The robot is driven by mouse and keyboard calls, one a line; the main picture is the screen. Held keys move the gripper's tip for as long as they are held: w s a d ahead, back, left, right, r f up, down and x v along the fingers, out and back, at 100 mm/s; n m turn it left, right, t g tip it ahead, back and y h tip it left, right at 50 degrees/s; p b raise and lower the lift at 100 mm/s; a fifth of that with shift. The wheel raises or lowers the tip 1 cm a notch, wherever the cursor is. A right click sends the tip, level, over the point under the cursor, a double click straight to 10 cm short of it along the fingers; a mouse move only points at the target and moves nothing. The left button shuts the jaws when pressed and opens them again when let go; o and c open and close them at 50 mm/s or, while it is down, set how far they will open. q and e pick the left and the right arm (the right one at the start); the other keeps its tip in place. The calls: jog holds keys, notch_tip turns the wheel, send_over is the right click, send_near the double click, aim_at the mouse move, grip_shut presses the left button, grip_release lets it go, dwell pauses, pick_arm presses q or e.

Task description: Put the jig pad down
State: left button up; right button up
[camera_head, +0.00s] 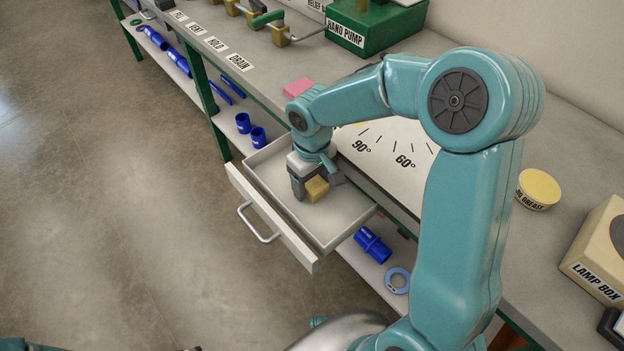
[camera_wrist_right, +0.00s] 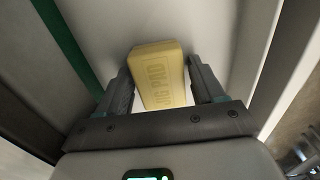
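The jig pad (camera_head: 317,188) is a small yellow block inside the open drawer (camera_head: 349,228), low over or on its floor. In the right wrist view the jig pad (camera_wrist_right: 158,76) lies between the two fingers with its lettering showing, turned slightly against them. My right gripper (camera_head: 316,187) reaches down into the drawer; in the wrist view its fingers (camera_wrist_right: 160,78) stand apart around the pad, with a narrow gap on the pad's right side. Whether the left finger touches the pad is hard to tell. My left gripper is out of view.
The drawer's front and handle (camera_head: 258,222) stick out over clear floor. The bench above holds an angle board (camera_head: 388,150), a pink block (camera_head: 298,88), a grease tin (camera_head: 538,189) and a lamp box (camera_head: 598,250). Blue pipe fittings (camera_head: 372,245) lie on the lower shelf.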

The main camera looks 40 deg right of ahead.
aim_at(312, 181)
jog(key=shift+r, duration=0.25)
notch_tip(312, 181, up, 12)
jog(key=p, duration=0.2)
dwell(0.4)
